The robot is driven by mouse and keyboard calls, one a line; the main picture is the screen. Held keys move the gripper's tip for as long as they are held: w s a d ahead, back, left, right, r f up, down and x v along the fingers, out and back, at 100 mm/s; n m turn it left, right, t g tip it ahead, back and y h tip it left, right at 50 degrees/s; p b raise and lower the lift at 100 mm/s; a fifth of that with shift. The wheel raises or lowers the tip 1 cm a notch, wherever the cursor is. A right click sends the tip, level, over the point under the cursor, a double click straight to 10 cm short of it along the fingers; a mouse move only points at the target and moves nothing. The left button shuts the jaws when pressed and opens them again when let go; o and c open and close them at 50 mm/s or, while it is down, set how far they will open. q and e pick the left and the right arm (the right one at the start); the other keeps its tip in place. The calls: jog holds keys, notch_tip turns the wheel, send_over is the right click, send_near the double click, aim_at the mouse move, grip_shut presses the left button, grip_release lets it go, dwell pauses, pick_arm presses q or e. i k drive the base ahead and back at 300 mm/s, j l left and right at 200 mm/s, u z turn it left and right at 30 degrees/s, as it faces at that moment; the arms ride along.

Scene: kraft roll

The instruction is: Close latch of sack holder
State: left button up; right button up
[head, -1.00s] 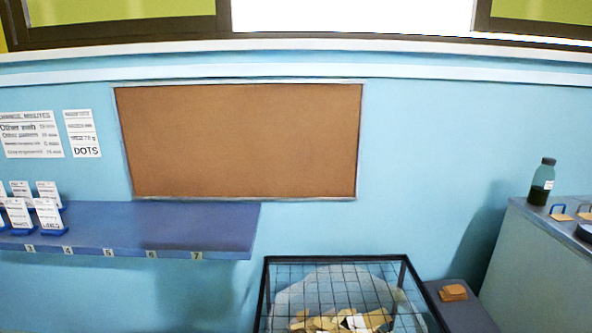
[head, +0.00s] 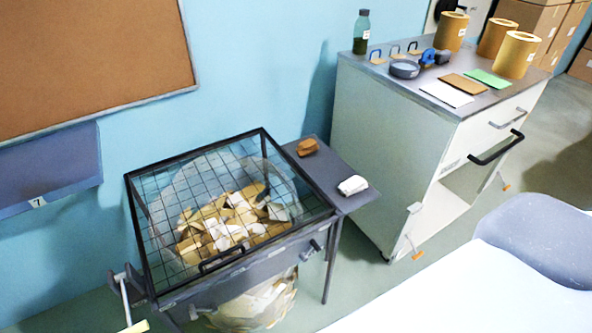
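The sack holder (head: 161,297) stands against the blue wall, a dark frame with a wire-mesh lid (head: 180,160) that appears to lie down over the top. A clear sack full of brown and white paper scraps (head: 235,220) shows through the mesh, and its lower part (head: 255,305) bulges below the front panel. A black handle (head: 222,258) is at the lid's front edge. A small dark fitting that looks like the latch (head: 312,248) is on the front panel's right part; I cannot tell its position. Neither gripper is in view.
A small side shelf (head: 330,178) with a brown block (head: 307,146) and a white cloth-like item (head: 352,186) adjoins the holder's right. A grey cabinet (head: 385,150) stands further right, its lower compartment open. A metal bracket (head: 125,290) sticks out at the holder's left.

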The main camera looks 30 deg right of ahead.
aim_at(303, 257)
jog(key=z, duration=1)
jog(key=i+l, duration=0.1)
jog(key=l, duration=0.4)
jog(key=i+l, duration=0.1)
jog(key=l, duration=0.4)
